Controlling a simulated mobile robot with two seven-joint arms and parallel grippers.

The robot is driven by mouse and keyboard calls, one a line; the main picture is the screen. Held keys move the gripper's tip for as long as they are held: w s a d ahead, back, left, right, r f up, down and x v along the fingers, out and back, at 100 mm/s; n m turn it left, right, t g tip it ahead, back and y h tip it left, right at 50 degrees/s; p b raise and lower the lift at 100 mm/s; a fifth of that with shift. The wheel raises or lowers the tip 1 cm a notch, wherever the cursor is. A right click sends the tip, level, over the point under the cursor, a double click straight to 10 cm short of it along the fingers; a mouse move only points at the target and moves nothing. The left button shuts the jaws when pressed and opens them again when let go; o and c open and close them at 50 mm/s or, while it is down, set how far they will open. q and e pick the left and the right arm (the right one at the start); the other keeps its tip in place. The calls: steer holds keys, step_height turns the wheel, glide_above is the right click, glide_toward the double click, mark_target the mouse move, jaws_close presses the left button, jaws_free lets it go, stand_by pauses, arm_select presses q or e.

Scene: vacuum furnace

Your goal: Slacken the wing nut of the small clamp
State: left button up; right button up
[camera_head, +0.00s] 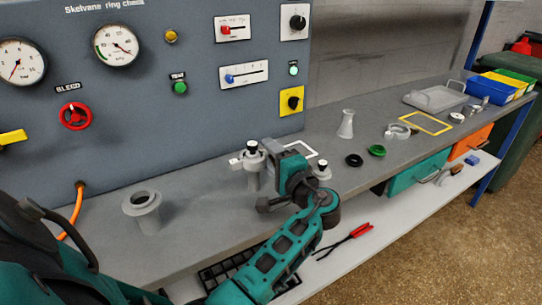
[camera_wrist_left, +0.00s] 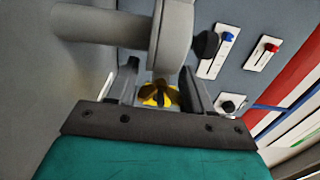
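A grey vertical pipe fitting (camera_head: 254,181) with a ring-shaped clamp round its flange (camera_head: 250,161) stands on the bench. The clamp (camera_wrist_left: 172,35) shows large at the top of the left wrist view. A bronze-brown wing nut (camera_wrist_left: 158,93) shows in that view below the clamp. My left gripper (camera_head: 268,150) reaches the fitting from the right. Its two dark fingers (camera_wrist_left: 160,88) are apart, one on each side of the wing nut, with visible gaps. In the head view the wing nut is hidden by the gripper. My right gripper is not in view.
The gauge panel (camera_head: 150,140) rises close behind the fitting. A flanged grey pipe stub (camera_head: 142,212) stands left on the bench. Right of my arm stand a small black-topped part (camera_head: 323,169), a black ring (camera_head: 354,160), a green ring (camera_head: 376,151) and a grey cone-shaped piece (camera_head: 346,125).

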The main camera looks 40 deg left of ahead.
arm_select(q)
steer(key=c, duration=0.6)
steer(key=b, duration=0.1)
steer(key=n+b, duration=0.1)
steer(key=shift+f+n+b, duration=0.25)
steer(key=shift+n+b, duration=0.05)
steer(key=shift+c, duration=0.3)
steer(key=shift+n+b, duration=0.3)
steer(key=shift+b, duration=0.1)
steer(key=shift+r, duration=0.1)
steer(key=shift+r+n, duration=0.1)
steer(key=shift+n, duration=0.2)
steer(key=o, duration=1.1)
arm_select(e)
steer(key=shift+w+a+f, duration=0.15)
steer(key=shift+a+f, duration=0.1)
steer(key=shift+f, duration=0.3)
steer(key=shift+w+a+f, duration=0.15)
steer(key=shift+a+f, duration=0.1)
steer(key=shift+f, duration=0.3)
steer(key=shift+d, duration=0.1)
